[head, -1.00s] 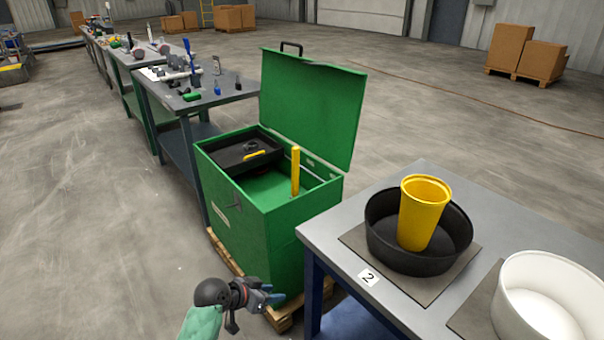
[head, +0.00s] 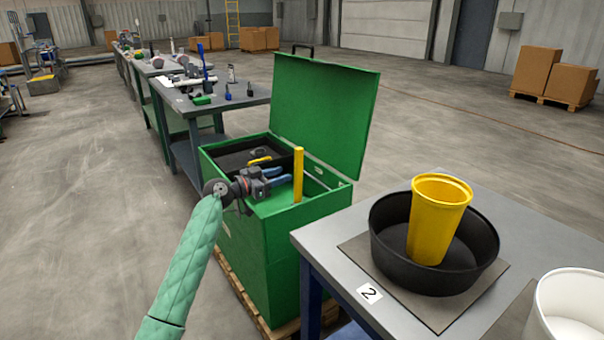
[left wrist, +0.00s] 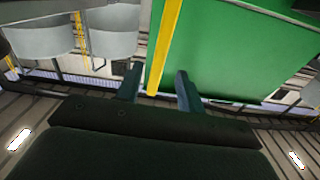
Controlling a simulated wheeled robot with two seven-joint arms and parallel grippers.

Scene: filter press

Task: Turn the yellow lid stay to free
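The yellow lid stay (head: 298,176) stands upright at the right side of the open green chest (head: 260,225). The chest's green lid (head: 325,105) is raised. My left gripper (head: 284,175) is over the chest's opening, just left of the stay, with its fingers pointing at it. In the left wrist view the left gripper (left wrist: 158,80) is open, and the yellow stay (left wrist: 165,45) shows in line with the gap between the fingers. I cannot tell whether it is touched. The green lid (left wrist: 225,50) fills the background at right there. My right gripper is not in view.
A black tray (head: 225,158) with a yellow-handled item sits inside the chest. A grey table (head: 330,245) at right holds a black basin (head: 388,262) with a yellow bucket (head: 438,225) and a white tub (head: 572,305). The floor at left is clear.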

